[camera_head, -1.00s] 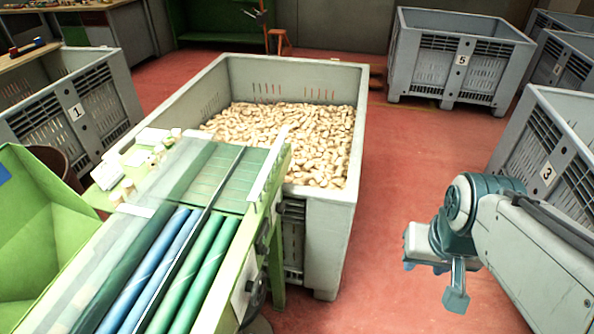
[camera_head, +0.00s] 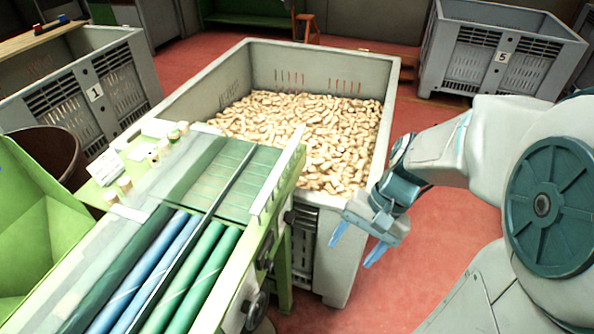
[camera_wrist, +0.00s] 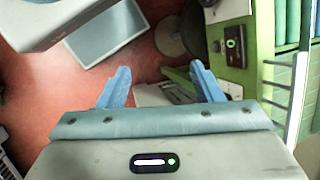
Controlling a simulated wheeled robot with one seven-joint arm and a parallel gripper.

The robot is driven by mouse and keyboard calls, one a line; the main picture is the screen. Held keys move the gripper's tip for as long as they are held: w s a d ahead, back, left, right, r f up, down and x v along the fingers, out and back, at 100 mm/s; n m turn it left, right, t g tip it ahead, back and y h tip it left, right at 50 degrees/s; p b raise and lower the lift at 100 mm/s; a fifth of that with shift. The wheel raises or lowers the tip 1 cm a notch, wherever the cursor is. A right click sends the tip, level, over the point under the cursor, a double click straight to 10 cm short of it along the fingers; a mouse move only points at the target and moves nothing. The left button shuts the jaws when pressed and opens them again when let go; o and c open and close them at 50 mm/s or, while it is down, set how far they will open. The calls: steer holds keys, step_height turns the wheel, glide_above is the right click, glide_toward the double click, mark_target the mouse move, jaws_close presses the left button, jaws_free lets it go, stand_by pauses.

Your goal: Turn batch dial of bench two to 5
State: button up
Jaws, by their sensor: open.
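The green sorting bench (camera_head: 283,262) stands at the lower left with rollers on top. Its right side carries dark knobs and a round dial-like part (camera_head: 256,306) near the bottom edge; no numbers are readable. In the wrist view the bench side (camera_wrist: 262,45) is at the upper right, with a dark panel (camera_wrist: 232,45) bearing a knob and a small green mark. I cannot tell which part is the batch dial. My gripper (camera_head: 350,253) is open and empty, to the right of the bench in front of the crate. It shows in the wrist view (camera_wrist: 160,68), apart from the panel.
A large grey crate (camera_head: 345,62) full of cork stoppers (camera_head: 300,125) stands behind the bench, close to my gripper. Crate 1 (camera_head: 125,65) is at the left and crate 5 (camera_head: 505,35) at the upper right. Red floor is clear right of the filled crate.

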steer(key=w+a+f+m+y+b, duration=0.2)
steer(key=w+f+m+y, duration=0.3)
steer(key=f+m+y, duration=0.25)
steer(key=m+t+y+b, duration=0.2)
steer(key=m+t+y, duration=0.3)
steer(key=m+t, duration=0.4)
glide_toward(290, 217)
steer(key=p+x, duration=0.1)
steer(key=x, duration=0.6)
steer(key=shift+w+f+m+g, duration=0.2)
steer(key=shift+w+m+g, duration=0.1)
steer(key=shift+m+g, duration=0.1)
steer(key=shift+a, duration=0.15)
steer(key=shift+c, duration=0.3)
steer(key=c, duration=0.9)
